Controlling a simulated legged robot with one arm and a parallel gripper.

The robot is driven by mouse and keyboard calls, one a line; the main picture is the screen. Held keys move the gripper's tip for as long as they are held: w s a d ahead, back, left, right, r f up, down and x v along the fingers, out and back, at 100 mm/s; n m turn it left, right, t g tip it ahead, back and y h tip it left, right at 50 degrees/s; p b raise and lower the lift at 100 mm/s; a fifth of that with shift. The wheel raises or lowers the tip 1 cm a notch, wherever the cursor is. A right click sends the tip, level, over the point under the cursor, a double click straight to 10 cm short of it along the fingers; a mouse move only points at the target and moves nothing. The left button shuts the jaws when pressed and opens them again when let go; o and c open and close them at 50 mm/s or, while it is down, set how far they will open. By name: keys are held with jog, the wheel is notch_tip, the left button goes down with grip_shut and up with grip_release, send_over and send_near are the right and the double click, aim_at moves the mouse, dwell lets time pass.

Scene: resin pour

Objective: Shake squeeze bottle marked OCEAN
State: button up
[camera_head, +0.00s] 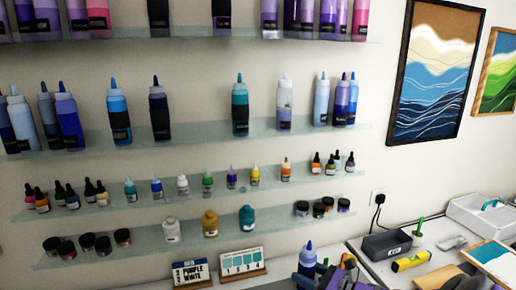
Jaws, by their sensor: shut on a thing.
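A blue squeeze bottle (308,256) with a dark blue pointed nozzle stands upright at the bottom edge, right of the middle. My gripper (312,274) is at the lower part of this bottle and is shut on it. The lower bottle is hidden by the gripper and the frame edge. No OCEAN marking can be read on it. Several other blue squeeze bottles, such as a bright blue one (118,118), stand on the wall shelf; their labels are too small to read.
Glass shelves (190,139) hold several bottles, droppers and jars. Two small signs (242,262) stand below them. On the worktop at right are a dark bin (388,246), a yellow level (411,261), a white tray (470,212) and a teal-and-white panel (492,257). Framed wave pictures (434,70) hang above.

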aim_at(315, 265)
jog(key=shift+w+d+f, duration=0.1)
jog(key=shift+w+f, duration=0.05)
jog(key=shift+f, duration=0.35)
jog(key=shift+w+f, duration=0.15)
jog(key=shift+f, duration=0.35)
jog(key=r, duration=0.4)
jog(key=s+r, duration=0.1)
jog(key=r, duration=0.2)
jog(key=shift+d, duration=0.15)
jog(key=f, duration=0.6)
jog(key=shift+w+a+f, duration=0.3)
jog(key=shift+w+f, duration=0.1)
jog(key=shift+w, duration=0.2)
jog(key=r, duration=0.6)
jog(key=shift+s+r, duration=0.35)
jog(key=shift+r, duration=0.05)
jog(key=shift+s+d+f, duration=0.15)
jog(key=shift+s+f, duration=0.05)
jog(key=shift+w+f, duration=0.15)
jog(key=shift+f, duration=1)
jog(key=shift+w+f, duration=0.2)
jog(key=shift+f, duration=0.9)
jog(key=shift+w+f, duration=0.15)
jog(key=shift+f, duration=1)
jog(key=shift+r, duration=0.25)
jog(key=shift+s+r, duration=0.2)
jog(key=shift+s, duration=0.15)
jog(key=shift+w+f, duration=0.1)
jog(key=shift+w, duration=0.05)
